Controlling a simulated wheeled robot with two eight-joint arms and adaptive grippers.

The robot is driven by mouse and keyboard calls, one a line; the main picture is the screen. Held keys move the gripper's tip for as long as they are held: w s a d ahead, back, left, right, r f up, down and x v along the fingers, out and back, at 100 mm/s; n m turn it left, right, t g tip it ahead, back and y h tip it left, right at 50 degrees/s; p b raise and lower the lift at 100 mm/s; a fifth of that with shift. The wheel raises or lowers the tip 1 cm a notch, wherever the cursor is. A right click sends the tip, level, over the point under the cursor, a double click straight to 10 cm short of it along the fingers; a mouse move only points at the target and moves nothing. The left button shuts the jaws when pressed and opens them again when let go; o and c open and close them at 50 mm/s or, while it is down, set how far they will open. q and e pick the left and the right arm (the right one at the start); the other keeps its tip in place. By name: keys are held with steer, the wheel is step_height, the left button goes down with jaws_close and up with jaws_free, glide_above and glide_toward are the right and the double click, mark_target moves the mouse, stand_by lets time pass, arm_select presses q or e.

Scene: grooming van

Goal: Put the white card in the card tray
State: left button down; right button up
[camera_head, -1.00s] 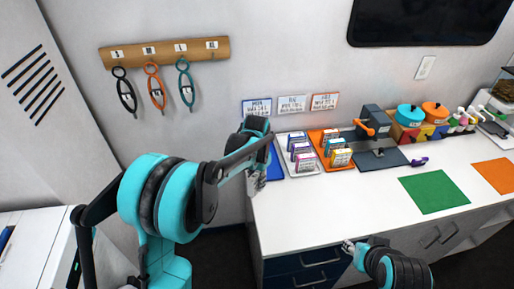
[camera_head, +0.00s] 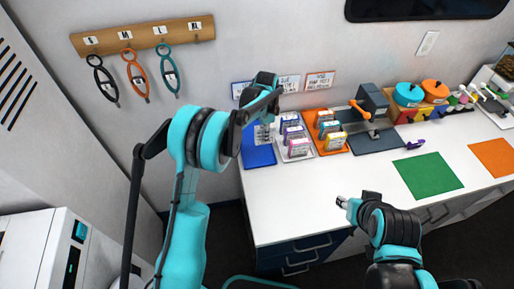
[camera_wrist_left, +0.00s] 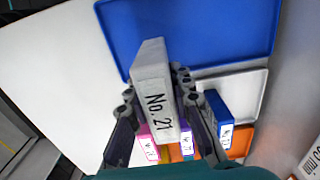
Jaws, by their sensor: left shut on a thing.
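My left gripper (camera_head: 264,132) is shut on a white card block (camera_wrist_left: 153,70) marked "No. 21", which stands out between its fingers in the left wrist view. In the head view the gripper is above the empty blue tray (camera_head: 258,158) at the counter's left end. The blue tray (camera_wrist_left: 210,35) lies just beyond the card in the wrist view; I cannot tell whether they touch.
Right of the blue tray are a white tray (camera_head: 297,160) and an orange tray (camera_head: 334,153), both with colored card blocks. A dark press-like device (camera_head: 372,102), green mat (camera_head: 427,175) and orange mat (camera_head: 494,157) are further right. The front counter top (camera_head: 310,200) is clear.

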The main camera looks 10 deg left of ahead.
mark_target(257, 144)
arm_select(q)
steer(key=a+f, duration=0.1)
steer(key=s+a, duration=0.1)
steer(key=shift+s+a+f+b, duration=0.2)
steer(key=shift+a+f+b, duration=0.1)
steer(key=shift+f, duration=0.1)
step_height(257, 144, down, 4)
steer(key=shift+f+b, duration=0.1)
steer(key=shift+b, duration=1)
steer(key=c, duration=1.3)
jaws_free()
steer(key=shift+c, duration=0.2)
